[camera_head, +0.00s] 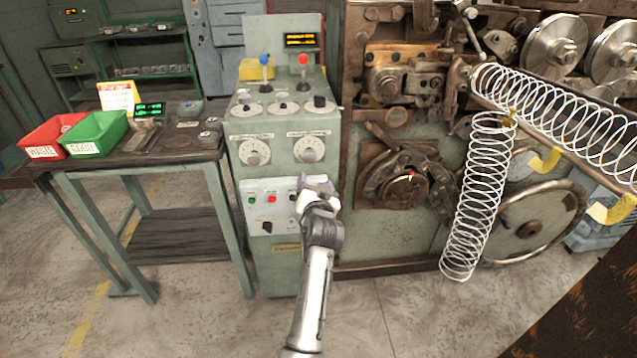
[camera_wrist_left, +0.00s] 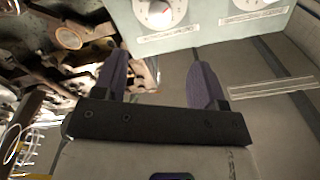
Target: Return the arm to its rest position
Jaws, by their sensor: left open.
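My left gripper (camera_head: 318,187) is in front of the lower panel of the green control cabinet (camera_head: 285,225) in the head view. The left wrist view shows its two purple-grey fingers (camera_wrist_left: 160,85) spread apart with nothing between them. Two round dials (camera_wrist_left: 160,12) of the cabinet show at the top of that view. The gripper covers part of the lower white button panel (camera_head: 265,207). Whether the fingers touch the panel cannot be told. My right gripper is not in view.
The spring coiling machine (camera_head: 400,230) stands right of the cabinet, with long wire springs (camera_head: 480,190) on its right. A side table (camera_head: 130,165) at left holds a red bin (camera_head: 55,135) and a green bin (camera_head: 97,134). The floor (camera_head: 190,300) in front is clear.

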